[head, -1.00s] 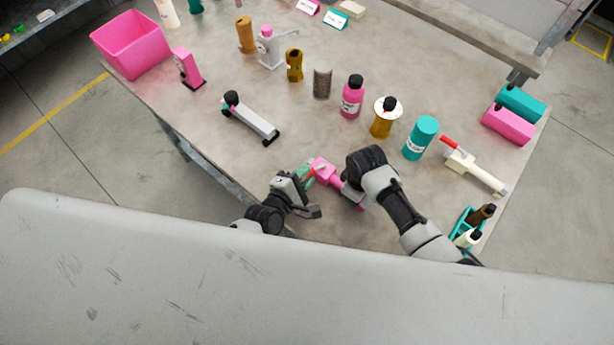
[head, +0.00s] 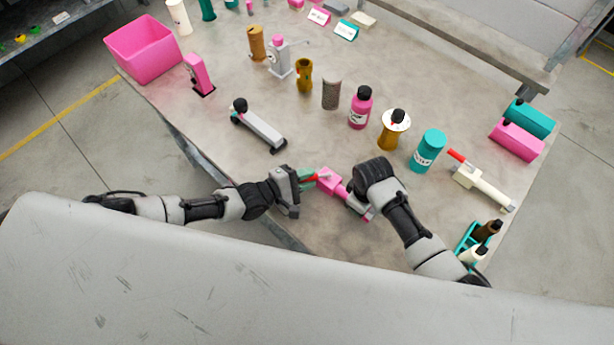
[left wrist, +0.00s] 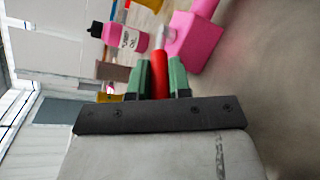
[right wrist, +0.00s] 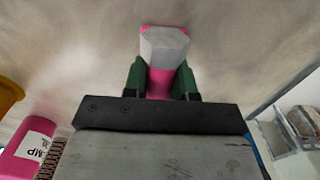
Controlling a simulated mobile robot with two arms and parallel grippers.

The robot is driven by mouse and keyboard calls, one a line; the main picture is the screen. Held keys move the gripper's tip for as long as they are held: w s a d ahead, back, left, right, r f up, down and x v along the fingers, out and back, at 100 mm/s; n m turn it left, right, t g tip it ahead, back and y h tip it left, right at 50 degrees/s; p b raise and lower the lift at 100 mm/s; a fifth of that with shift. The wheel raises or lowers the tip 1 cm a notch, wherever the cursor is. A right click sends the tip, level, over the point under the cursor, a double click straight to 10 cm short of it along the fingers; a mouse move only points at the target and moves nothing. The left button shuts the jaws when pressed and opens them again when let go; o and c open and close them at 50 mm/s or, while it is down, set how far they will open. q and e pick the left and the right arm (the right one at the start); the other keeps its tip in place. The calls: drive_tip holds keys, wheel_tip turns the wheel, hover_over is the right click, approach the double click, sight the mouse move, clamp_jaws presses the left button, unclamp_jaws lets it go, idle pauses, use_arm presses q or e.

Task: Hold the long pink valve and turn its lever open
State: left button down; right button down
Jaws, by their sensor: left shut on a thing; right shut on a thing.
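The long pink valve (head: 330,184) is near the front edge of the table, with a red lever at its left end. My right gripper (right wrist: 160,80) is shut on the pink valve body (right wrist: 160,84), and the valve's grey end shows beyond the fingers. My left gripper (left wrist: 160,80) is shut on the red lever (left wrist: 159,72), which sits between its green fingers. The pink block of the valve (left wrist: 194,40) shows just beyond the lever. In the head view the right hand covers part of the valve.
Another valve, white with a red lever (head: 457,156), lies to the right. A teal can (head: 428,150), a pink bottle (head: 360,108) and a grey bar with black ends (head: 260,126) stand or lie behind the grippers. A pink bin (head: 145,50) is at the far left.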

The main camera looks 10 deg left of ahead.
use_arm(q)
drive_tip(key=shift+d+r, duration=0.15)
drive_tip(key=shift+d, duration=0.05)
drive_tip(key=c, duration=1.2)
unclamp_jaws()
drive_tip(key=shift+o, duration=0.7)
drive_tip(key=shift+a, duration=0.15)
drive_tip(key=v, duration=1.2)
